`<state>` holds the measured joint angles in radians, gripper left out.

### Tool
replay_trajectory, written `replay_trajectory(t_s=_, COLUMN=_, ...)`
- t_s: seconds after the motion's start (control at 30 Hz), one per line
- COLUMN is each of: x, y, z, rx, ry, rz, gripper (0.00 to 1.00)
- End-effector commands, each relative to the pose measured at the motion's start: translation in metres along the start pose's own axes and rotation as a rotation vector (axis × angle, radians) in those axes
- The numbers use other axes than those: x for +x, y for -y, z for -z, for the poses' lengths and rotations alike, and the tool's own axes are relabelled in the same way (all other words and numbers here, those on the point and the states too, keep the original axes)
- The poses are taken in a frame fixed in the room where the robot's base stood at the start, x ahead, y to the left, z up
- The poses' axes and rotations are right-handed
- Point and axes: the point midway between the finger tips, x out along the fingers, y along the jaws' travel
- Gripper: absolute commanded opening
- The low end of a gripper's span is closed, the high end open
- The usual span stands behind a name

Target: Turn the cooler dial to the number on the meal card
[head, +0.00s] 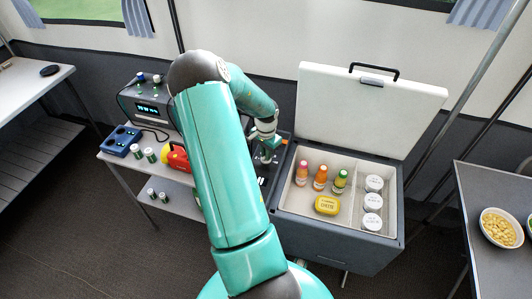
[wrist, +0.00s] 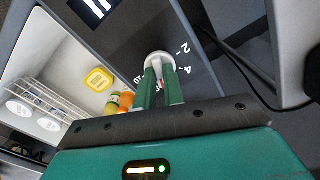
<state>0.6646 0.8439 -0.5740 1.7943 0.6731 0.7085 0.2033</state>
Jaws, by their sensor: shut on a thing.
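The cooler (head: 385,240) stands open at the centre right, with its dark control panel (wrist: 125,30) on its left side. The cooler dial (wrist: 157,58) is a pale round knob on that panel. Printed marks around it include 2, 4 and what looks like 10. My gripper (wrist: 161,76) is shut on the dial, its two green fingers on either side of the knob. A small red mark shows between the fingers; which number it points to I cannot tell. In the head view my gripper (head: 268,156) is over the panel and hides the dial. I cannot make out the meal card.
The raised lid (head: 365,110) stands behind the cooler. Bottles (head: 320,178), a yellow tub (head: 327,205) and white-lidded jars (head: 373,202) are inside. A side table (head: 115,158) with a power station and flashlight is at left. A dark cable (wrist: 235,60) runs right of the dial.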

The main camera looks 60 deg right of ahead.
Motion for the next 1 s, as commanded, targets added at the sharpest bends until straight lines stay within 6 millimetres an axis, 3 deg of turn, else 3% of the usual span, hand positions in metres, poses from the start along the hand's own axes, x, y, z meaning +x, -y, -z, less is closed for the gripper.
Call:
replay_trajectory(t_s=0.5, x=-0.0007, y=0.0003, z=0.0, rx=0.332, ry=0.0, rz=0.0, gripper=0.0)
replay_trajectory(t_s=1.0, x=-0.0009, y=0.0005, z=0.0, rx=0.382, ry=0.0, rz=0.001, gripper=0.0)
